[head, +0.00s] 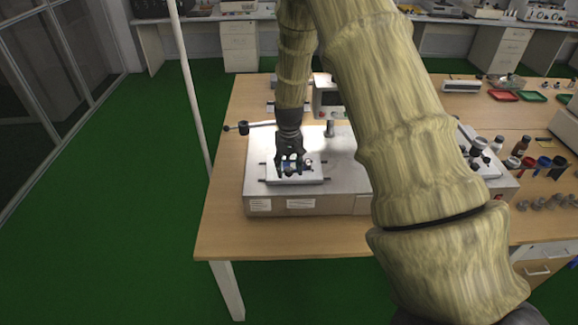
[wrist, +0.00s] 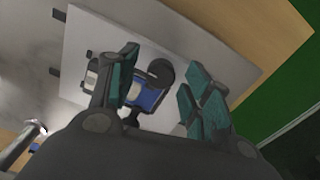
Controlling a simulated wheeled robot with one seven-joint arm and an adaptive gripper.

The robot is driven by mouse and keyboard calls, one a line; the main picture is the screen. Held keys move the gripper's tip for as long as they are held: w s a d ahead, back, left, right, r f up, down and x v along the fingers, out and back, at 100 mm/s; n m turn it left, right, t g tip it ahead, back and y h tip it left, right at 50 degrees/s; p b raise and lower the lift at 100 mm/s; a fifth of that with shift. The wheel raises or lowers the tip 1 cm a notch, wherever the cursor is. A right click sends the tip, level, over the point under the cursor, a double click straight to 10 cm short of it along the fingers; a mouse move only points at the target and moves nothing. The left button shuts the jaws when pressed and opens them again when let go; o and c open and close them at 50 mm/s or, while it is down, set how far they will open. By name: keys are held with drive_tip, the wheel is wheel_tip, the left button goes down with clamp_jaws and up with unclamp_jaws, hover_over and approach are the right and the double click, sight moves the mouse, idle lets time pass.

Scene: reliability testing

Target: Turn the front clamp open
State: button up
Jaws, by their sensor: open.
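My gripper (head: 289,163) points down over the white plate (head: 296,178) of the test machine on the table. In the wrist view my gripper (wrist: 165,85) is open, with its teal-padded fingers apart. Between and beyond them sits a small blue and grey clamp (wrist: 146,98) with a dark round knob (wrist: 160,72). The clamp (head: 308,163) shows only in part in the head view, behind the fingers. I cannot tell whether the fingers touch it, or how far the clamp is turned.
The grey machine body (head: 330,203) stands on the wooden table (head: 230,243). A rod with a black weight (head: 243,127) sticks out at its left. Bottles (head: 520,146) and metal parts (head: 555,201) stand at the right. The front left of the table is clear.

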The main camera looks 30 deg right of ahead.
drive_tip(key=c, duration=1)
drive_tip(key=shift+c, duration=0.2)
drive_tip(key=n, duration=0.4)
drive_tip(key=shift+w+n+b, duration=0.1)
drive_tip(key=shift+n+b, duration=0.3)
drive_tip(key=n, duration=0.4)
drive_tip(key=shift+n, duration=0.3)
drive_tip(key=n, duration=0.4)
drive_tip(key=shift+r, duration=0.1)
drive_tip(key=shift+n+p, duration=0.35)
drive_tip(key=shift+n, duration=1.85)
